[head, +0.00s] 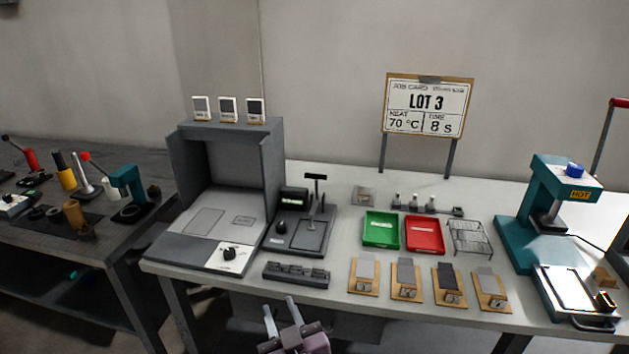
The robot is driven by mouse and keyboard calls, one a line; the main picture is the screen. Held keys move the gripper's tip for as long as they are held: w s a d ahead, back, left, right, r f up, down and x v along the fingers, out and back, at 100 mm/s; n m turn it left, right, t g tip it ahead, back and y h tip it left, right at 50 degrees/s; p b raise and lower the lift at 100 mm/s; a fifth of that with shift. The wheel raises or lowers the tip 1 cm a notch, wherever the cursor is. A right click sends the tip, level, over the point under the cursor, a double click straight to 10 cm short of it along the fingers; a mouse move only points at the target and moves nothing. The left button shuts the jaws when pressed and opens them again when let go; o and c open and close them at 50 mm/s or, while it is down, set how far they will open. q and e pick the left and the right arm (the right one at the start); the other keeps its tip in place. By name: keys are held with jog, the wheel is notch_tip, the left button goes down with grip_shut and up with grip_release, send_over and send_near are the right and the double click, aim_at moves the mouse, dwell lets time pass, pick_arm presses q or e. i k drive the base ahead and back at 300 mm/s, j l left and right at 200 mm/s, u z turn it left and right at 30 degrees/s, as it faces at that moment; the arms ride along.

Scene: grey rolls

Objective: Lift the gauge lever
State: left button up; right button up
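The gauge (303,243) is a dark grey device standing on the light table, right of the grey booth. Its lever (315,190) appears to be the upright post with a black T-shaped bar on top. My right gripper (281,311) shows at the bottom of the head view, in front of the table's front edge and well below the gauge in the picture. Its two grey fingers are apart with nothing between them. It touches neither the gauge nor the lever. My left gripper is not in view.
A dark slotted block (296,273) lies between the gauge and the front edge. The grey booth (223,200) stands left. A green tray (380,229), a red tray (424,234) and several sample boards (363,275) lie right. A teal press (548,215) stands at far right.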

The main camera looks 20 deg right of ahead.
aim_at(316, 176)
jog(key=i+l, duration=1.2)
